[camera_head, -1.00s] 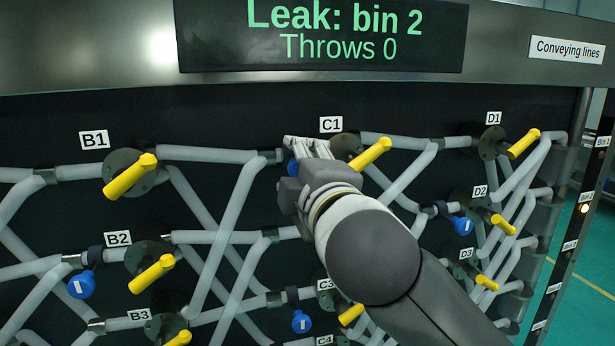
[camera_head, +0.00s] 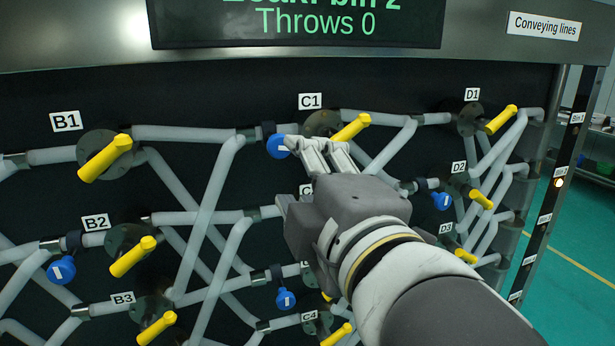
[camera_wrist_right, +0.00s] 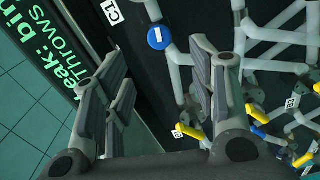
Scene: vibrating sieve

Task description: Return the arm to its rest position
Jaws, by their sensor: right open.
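My right gripper (camera_head: 320,152) is in front of the pipe panel, below the C1 label, with its light fingers pointing toward the panel. In the right wrist view my right gripper (camera_wrist_right: 160,75) has its fingers spread wide with nothing between them. A round blue tag (camera_head: 277,146) hangs just left of the fingertips in the head view. The same blue tag (camera_wrist_right: 159,38) shows beyond the fingers in the wrist view, apart from them. My right arm hides part of the C column. My left gripper is not in view.
Yellow handles, such as the C1 handle (camera_head: 351,127) and B1 handle (camera_head: 105,158), stick out from the panel among grey pipes. A display (camera_head: 297,22) is above. A post (camera_head: 560,180) with bin labels stands at right, with open green floor (camera_head: 580,240) beyond.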

